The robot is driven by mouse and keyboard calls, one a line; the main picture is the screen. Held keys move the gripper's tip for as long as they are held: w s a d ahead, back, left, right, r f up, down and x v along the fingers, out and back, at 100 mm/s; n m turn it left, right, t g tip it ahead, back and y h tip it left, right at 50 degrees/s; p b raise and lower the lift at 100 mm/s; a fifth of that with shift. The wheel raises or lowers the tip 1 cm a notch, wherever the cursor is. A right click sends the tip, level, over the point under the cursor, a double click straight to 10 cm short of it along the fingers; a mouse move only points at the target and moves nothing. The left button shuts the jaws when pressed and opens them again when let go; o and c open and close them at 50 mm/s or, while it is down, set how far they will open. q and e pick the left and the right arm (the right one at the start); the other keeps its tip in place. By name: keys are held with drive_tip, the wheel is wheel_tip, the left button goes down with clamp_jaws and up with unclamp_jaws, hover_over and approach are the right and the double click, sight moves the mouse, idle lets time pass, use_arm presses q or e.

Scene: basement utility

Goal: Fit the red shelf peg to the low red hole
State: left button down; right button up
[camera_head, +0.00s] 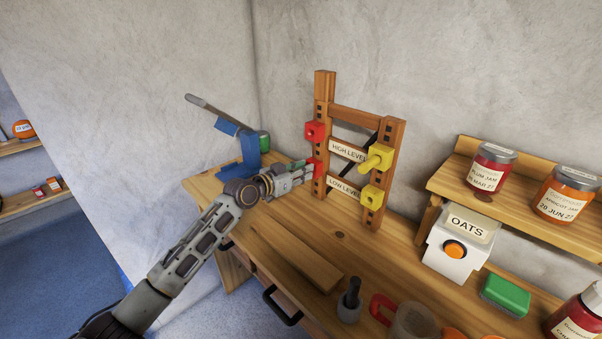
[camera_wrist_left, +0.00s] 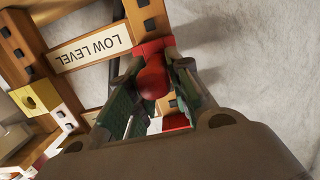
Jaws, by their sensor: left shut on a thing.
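My left gripper (camera_head: 304,173) is at the left post of the wooden frame (camera_head: 325,88), beside the LOW LEVEL label (camera_head: 344,188). In the left wrist view its fingers (camera_wrist_left: 150,90) are shut on the red shelf peg (camera_wrist_left: 153,82). The peg's far end is at the low red block (camera_wrist_left: 152,47), which also shows just past the fingers in the head view (camera_head: 318,168). I cannot tell how deep the peg sits in the hole. A high red block (camera_head: 315,132) is above it on the same post. My right gripper is not in view.
On the right post are a high yellow block with a yellow peg (camera_head: 376,158) and a low yellow block (camera_head: 372,197). A blue stand (camera_head: 249,150) is behind my left arm. A loose board (camera_head: 311,263) lies on the bench front. Jars and an OATS box (camera_head: 462,244) stand right.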

use_arm(q)
drive_tip(key=c, duration=1.2)
unclamp_jaws()
drive_tip(key=shift+a, duration=0.1)
drive_tip(key=v, duration=1.1)
drive_tip(key=shift+s+a, duration=0.2)
drive_tip(key=shift+s, duration=0.1)
drive_tip(key=shift+r, duration=0.15)
wheel_tip(320, 180, up, 9)
drive_tip(key=p, duration=0.9)
drive_tip(key=shift+r+p, duration=0.45)
drive_tip(key=shift+p, duration=0.1)
